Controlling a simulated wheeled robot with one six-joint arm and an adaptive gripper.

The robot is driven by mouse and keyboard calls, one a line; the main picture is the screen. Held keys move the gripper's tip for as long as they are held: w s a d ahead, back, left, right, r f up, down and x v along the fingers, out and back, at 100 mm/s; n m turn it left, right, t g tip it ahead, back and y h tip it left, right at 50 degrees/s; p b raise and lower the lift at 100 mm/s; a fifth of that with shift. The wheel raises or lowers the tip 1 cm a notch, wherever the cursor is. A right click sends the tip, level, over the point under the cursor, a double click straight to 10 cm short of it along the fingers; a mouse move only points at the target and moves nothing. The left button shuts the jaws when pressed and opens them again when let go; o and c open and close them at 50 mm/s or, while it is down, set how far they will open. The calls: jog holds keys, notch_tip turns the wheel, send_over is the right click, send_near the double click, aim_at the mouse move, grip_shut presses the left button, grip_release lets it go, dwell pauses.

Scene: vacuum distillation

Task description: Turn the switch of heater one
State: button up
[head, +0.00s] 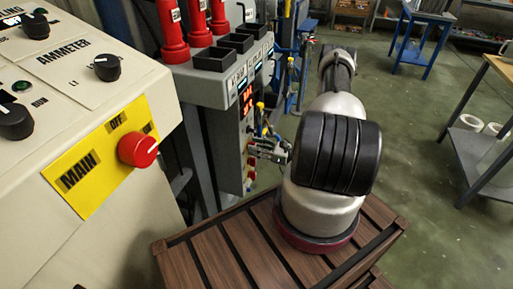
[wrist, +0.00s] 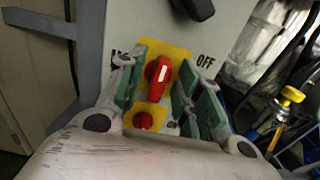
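A red rotary switch (wrist: 158,75) with a white mark sits on a yellow plate in the wrist view. The plate is on a grey panel, and "OFF" is printed at its upper right. The label at its left is partly hidden by a finger. My gripper (wrist: 162,60) is open, its green-padded fingers on either side of the switch, with gaps visible. In the head view my gripper (head: 262,150) is in front of the narrow cabinet with red digits (head: 246,100); the switch between its fingers is hard to make out there. Which heater it belongs to is not readable.
A second red knob (wrist: 143,120) on yellow is just below the switch. A black handle (wrist: 200,8) is above. A yellow-topped valve (wrist: 292,95) is at right. The large panel with the red MAIN switch (head: 138,150) stands left; open floor (head: 420,220) lies right.

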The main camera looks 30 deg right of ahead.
grip_shut()
jog(key=shift+m, duration=0.4)
jog(key=shift+w+d+f+m, duration=0.1)
jog(key=shift+f+m, duration=0.05)
jog(key=shift+m, duration=4.15)
jog(key=shift+w+d+f+m, duration=0.1)
jog(key=shift+f+m, duration=0.05)
jog(key=shift+m, duration=4.15)
